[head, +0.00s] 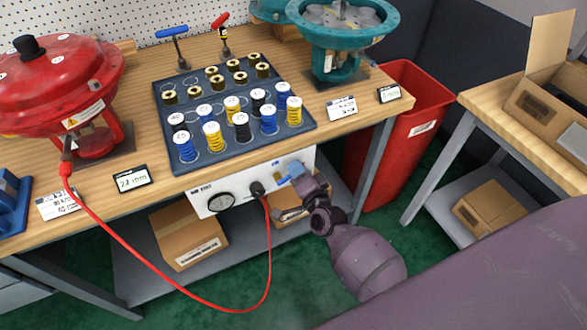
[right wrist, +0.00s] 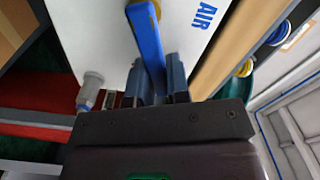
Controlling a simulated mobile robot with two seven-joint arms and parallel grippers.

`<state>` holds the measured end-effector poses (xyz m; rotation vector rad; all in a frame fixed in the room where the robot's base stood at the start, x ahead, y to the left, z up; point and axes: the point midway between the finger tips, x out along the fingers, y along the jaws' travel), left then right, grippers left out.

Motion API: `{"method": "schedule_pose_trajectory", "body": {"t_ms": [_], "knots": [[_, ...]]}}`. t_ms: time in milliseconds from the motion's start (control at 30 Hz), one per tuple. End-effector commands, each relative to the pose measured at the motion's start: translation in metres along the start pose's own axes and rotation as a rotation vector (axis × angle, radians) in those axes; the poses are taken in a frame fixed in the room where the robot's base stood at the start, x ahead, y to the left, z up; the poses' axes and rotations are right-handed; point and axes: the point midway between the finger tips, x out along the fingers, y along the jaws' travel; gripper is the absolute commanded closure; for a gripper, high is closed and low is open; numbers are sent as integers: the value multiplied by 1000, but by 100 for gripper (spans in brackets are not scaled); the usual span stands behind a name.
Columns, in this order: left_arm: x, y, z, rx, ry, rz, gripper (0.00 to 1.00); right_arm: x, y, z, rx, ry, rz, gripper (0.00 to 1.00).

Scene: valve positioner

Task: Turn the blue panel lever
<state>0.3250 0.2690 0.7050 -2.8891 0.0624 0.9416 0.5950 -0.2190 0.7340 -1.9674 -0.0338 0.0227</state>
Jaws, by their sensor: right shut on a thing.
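The blue panel lever (right wrist: 147,38) is on the white panel marked AIR, fixed at a brass fitting. In the head view only a bit of the blue lever (head: 296,169) shows at the right end of the white panel (head: 228,187). My right gripper (right wrist: 157,78) is shut on the lever's free end, with one dark finger on each side of it. In the head view my right gripper (head: 300,180) hides part of the lever. My left gripper is not in view.
A red hose (head: 268,255) hangs from the panel beside a round gauge (head: 221,202). Above stands a blue tray (head: 225,163) with several springs and brass parts. A red actuator (head: 60,75) stands at left, and a red bin (head: 405,130) stands right of the bench.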

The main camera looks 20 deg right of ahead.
Motion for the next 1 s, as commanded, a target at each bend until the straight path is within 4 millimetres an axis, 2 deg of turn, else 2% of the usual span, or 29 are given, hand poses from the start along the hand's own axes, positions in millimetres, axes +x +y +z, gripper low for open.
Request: {"method": "schedule_pose_trajectory", "body": {"t_ms": [33, 300, 500, 733, 1000], "knots": [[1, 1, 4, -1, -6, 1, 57, -1, 7, 1, 42, -1, 4, 100], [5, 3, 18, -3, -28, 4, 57, -1, 17, 3, 246, -1, 4, 100], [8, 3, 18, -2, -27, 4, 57, 0, 21, 4, 346, 0, 3, 100], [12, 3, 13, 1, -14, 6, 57, 0, 22, 4, 402, 0, 1, 100], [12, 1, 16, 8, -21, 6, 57, 0, 22, 4, 416, 1, 0, 100]]}}
